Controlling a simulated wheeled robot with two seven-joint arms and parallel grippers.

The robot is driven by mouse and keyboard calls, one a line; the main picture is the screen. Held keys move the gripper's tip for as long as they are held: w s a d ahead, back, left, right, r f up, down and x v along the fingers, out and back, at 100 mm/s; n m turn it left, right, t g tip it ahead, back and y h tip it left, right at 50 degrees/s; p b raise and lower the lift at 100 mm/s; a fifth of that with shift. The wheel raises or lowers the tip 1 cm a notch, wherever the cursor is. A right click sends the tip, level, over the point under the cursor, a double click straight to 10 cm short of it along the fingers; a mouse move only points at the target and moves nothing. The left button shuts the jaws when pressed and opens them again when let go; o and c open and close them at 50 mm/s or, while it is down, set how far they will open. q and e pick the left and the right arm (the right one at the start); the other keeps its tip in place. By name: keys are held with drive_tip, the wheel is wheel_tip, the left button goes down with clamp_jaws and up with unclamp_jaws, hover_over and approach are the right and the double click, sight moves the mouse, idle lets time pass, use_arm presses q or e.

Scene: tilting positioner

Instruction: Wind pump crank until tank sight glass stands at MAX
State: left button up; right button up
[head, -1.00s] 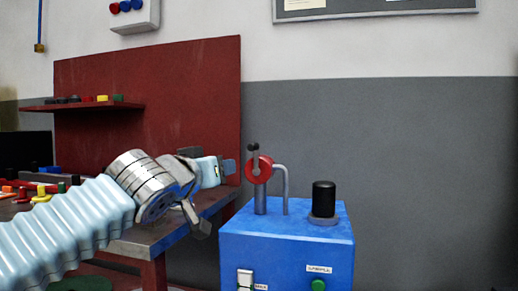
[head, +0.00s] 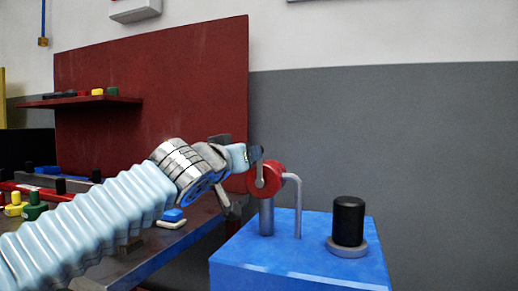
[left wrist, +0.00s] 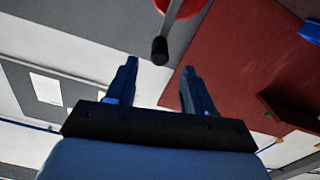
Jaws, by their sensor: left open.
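The red pump wheel (head: 267,181) stands on a grey post on top of the blue tank unit (head: 292,258). The crank knob (left wrist: 160,50) is black and sits on a thin grey crank arm in the left wrist view. My left gripper (head: 250,154) is open at the upper left of the pump wheel. In the left wrist view its two blue fingers (left wrist: 158,66) are spread, with the knob just beyond the tips and roughly centred between them. The fingers do not appear to touch it. The sight glass is not in view. My right gripper is not in view.
A black cylinder (head: 348,222) on a grey base stands on the tank's right side. A bent grey pipe (head: 297,205) rises beside the wheel. A workbench with small coloured parts and a red back panel (head: 150,130) lies on the left. The right side is clear.

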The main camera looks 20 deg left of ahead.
use_arm(q)
drive_tip(key=w+p, duration=0.2)
drive_tip(key=w, duration=0.6)
drive_tip(key=shift+w+d+r+p, duration=0.1)
drive_tip(key=shift+w+d+p, duration=0.05)
drive_tip(key=shift+w+p, duration=0.2)
drive_tip(key=shift+w, duration=0.65)
clamp_jaws()
